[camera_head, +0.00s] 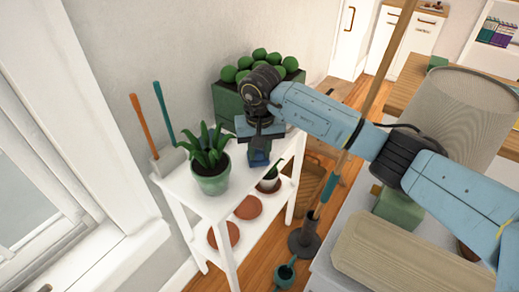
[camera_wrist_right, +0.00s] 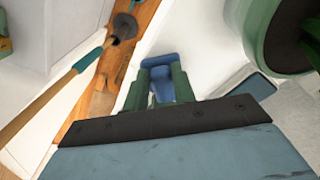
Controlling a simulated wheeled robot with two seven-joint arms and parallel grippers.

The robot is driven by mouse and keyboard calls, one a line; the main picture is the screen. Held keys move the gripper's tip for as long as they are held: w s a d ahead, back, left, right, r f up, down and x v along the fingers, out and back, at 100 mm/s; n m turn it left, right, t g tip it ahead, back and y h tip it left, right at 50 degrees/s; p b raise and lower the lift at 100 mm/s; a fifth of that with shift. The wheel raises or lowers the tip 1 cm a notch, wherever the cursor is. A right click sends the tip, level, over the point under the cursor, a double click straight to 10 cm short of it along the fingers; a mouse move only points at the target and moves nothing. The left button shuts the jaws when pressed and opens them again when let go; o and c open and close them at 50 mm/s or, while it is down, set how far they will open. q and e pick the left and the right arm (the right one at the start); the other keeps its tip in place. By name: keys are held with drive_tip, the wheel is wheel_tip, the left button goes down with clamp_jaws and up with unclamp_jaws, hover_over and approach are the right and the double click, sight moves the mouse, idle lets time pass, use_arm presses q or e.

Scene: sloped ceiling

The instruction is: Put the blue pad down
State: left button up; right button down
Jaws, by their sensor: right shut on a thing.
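My right gripper (camera_head: 259,151) is over the white shelf table (camera_head: 214,204), pointing down, to the right of the potted plant. It is shut on the blue pad (camera_head: 258,160). In the right wrist view the pad (camera_wrist_right: 161,62) shows between and just beyond the green fingers of the gripper (camera_wrist_right: 162,80). The gripper hides part of the pad, and I cannot tell whether the pad touches the tabletop. My left gripper is not in view.
A leafy plant in a green pot (camera_head: 213,180) stands close left. A green planter (camera_head: 225,101) with round plants is behind. A small pot (camera_head: 269,184) and terracotta discs (camera_head: 249,207) are lower down. A pole (camera_head: 337,170) rises to the right. A slate-blue flat piece (camera_wrist_right: 262,84) lies near.

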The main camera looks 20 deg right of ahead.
drive_tip(key=shift+f, duration=0.1)
drive_tip(key=c, duration=1.1)
unclamp_jaws()
drive_tip(key=shift+c, duration=0.2)
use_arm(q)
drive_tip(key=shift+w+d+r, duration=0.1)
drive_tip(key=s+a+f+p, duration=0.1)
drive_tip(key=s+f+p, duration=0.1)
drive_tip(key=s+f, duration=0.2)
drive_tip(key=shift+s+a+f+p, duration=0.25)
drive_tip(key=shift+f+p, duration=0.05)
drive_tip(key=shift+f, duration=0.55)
use_arm(e)
wheel_tip(320, 180, up, 12)
drive_tip(key=shift+s, duration=0.4)
drive_tip(key=shift+a, duration=0.1)
